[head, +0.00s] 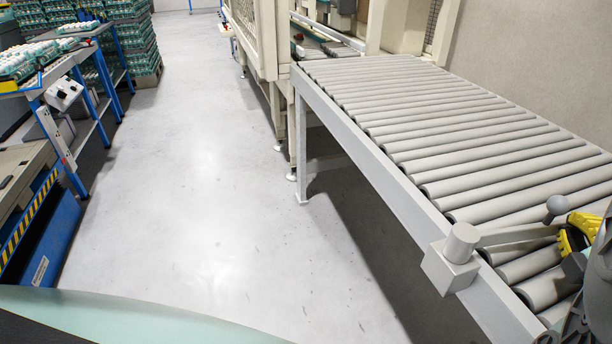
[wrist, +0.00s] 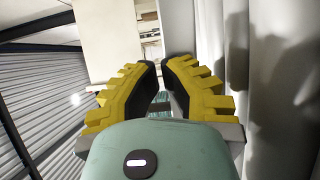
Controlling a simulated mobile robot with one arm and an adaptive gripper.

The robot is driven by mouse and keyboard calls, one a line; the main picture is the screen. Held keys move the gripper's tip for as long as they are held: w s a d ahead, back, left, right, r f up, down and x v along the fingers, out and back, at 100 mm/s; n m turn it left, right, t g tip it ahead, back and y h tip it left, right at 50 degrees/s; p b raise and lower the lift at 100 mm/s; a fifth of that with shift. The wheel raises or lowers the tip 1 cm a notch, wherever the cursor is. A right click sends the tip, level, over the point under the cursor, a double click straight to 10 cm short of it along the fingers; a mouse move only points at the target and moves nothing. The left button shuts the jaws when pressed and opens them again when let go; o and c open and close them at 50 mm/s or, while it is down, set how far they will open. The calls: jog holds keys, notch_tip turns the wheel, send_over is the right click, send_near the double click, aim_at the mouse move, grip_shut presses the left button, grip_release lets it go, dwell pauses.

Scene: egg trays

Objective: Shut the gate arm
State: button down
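The gate arm (head: 518,236) is a grey bar. It runs from a block-shaped pivot post (head: 460,245) on the conveyor's near side rail, out over the rollers. I cannot make out the gate arm there.
The roller conveyor (head: 440,110) runs away to a cream machine frame (head: 270,45). A wall stands along its right side. The grey floor in the middle is clear. On the left are a blue-legged table (head: 75,60) with egg trays and stacked trays (head: 125,40).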

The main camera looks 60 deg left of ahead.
jog(key=shift+w+a+f+b, duration=0.1)
jog(key=shift+w+a+b, duration=0.25)
jog(key=shift+a, duration=0.55)
jog(key=shift+w+a+b, duration=0.15)
jog(key=shift+w+a, duration=0.25)
jog(key=shift+a, duration=0.45)
